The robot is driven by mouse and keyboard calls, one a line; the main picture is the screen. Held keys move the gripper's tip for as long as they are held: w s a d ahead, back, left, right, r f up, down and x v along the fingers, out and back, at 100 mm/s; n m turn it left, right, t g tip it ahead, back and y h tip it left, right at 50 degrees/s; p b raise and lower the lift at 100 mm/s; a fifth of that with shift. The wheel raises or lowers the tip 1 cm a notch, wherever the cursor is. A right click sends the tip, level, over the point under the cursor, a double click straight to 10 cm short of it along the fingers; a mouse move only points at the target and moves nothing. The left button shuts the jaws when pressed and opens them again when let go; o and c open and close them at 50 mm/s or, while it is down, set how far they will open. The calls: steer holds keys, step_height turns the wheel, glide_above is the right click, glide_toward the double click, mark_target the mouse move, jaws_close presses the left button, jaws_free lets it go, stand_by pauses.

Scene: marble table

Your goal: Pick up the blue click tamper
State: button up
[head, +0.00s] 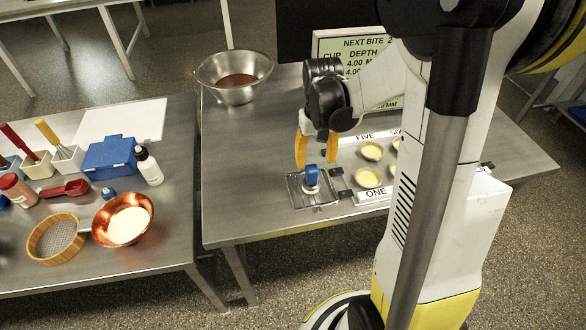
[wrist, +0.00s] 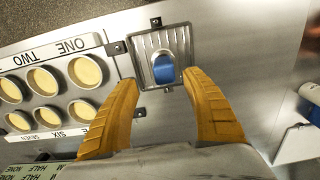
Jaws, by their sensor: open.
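The blue click tamper (head: 312,176) stands on a small clear or metal square tray (head: 297,201) on the right-hand table. In the wrist view the blue top of the tamper (wrist: 164,69) shows near the middle of the ribbed tray (wrist: 142,47). My gripper (head: 317,161) has yellow fingers and is open just above and behind the tamper in the head view. In the wrist view my gripper (wrist: 160,80) has one finger to each side of the tamper's line, apart from it and empty. The tamper's lower part is hidden from above.
Several yellow-filled cups (wrist: 86,72) sit in a labelled holder beside the tray. A sign (head: 345,45) and a steel bowl (head: 236,92) stand farther back. A left table holds a copper bowl (head: 103,236), sieve (head: 33,248) and bottles. Bare steel lies left of the tray.

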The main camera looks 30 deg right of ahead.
mark_target(311, 178)
step_height(311, 178, down, 3)
steer(key=shift+d+r+b, duration=0.1)
steer(key=shift+d+b, duration=0.05)
steer(key=shift+b, duration=0.2)
steer(key=f, duration=0.2)
steer(key=f+b, duration=0.1)
steer(key=a+f+b, duration=0.1)
steer(key=f, duration=0.1)
steer(key=shift+w+f, duration=0.15)
steer(key=shift+f, duration=0.2)
steer(key=shift+r, duration=0.1)
steer(key=shift+c, duration=0.5)
jaws_close()
